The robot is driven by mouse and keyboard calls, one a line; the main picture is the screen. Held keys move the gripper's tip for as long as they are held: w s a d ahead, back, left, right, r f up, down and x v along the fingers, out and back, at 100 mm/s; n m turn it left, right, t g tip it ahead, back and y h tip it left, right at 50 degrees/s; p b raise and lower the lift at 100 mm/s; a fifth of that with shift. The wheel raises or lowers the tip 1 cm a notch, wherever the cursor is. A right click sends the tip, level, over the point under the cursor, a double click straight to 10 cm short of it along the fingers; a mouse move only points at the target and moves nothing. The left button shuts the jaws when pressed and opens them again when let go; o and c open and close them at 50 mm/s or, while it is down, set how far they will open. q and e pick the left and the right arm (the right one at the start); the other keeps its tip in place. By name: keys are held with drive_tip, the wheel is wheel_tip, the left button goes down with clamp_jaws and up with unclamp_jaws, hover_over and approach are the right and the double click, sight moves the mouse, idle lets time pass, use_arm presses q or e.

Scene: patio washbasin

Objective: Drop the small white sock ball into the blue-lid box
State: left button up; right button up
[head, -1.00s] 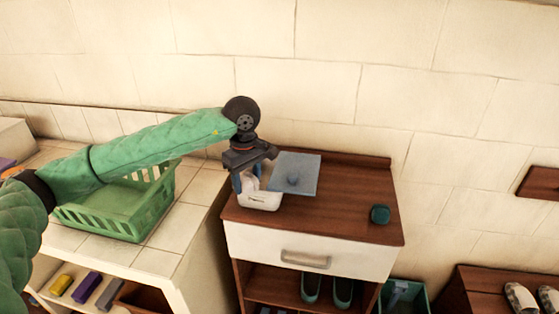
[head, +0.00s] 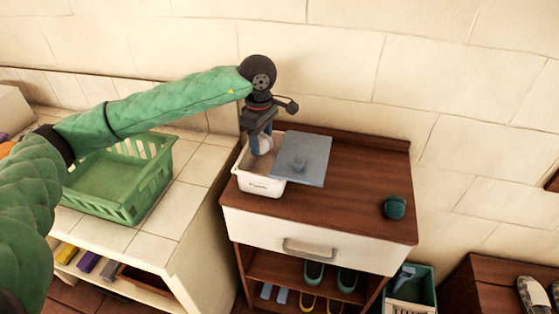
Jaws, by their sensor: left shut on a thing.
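The small white sock ball (head: 264,144) is between the fingers of my left gripper (head: 262,145), which is shut on it and partly hides it. The gripper points down over the open part of the white box (head: 260,185). The box stands at the left end of the brown cabinet top, and its blue lid (head: 303,158) lies slid to the right, covering only part of it. I cannot tell whether the ball is below the box's rim. My right gripper is not in view.
A teal object (head: 395,207) sits at the right of the cabinet top (head: 345,205). A green basket (head: 120,180) stands on the tiled counter at left. Shoes are on the shelf below the drawer. The wall is close behind.

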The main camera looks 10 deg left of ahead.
use_arm(q)
drive_tip(key=shift+f, duration=1)
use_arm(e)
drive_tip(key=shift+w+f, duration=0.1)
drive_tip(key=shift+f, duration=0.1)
use_arm(q)
drive_tip(key=o, duration=1)
drive_tip(key=shift+s, duration=0.1)
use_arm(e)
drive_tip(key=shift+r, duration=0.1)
use_arm(q)
drive_tip(key=shift+r, duration=0.1)
drive_tip(key=shift+r, duration=0.2)
wheel_tip(320, 180, up, 6)
drive_tip(key=shift+r+b, duration=0.2)
drive_tip(key=shift+b, duration=1.05)
drive_tip(key=shift+r, duration=0.4)
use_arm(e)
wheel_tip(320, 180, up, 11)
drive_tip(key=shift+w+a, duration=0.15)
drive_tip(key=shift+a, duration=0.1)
use_arm(q)
drive_tip(key=shift+f, duration=0.1)
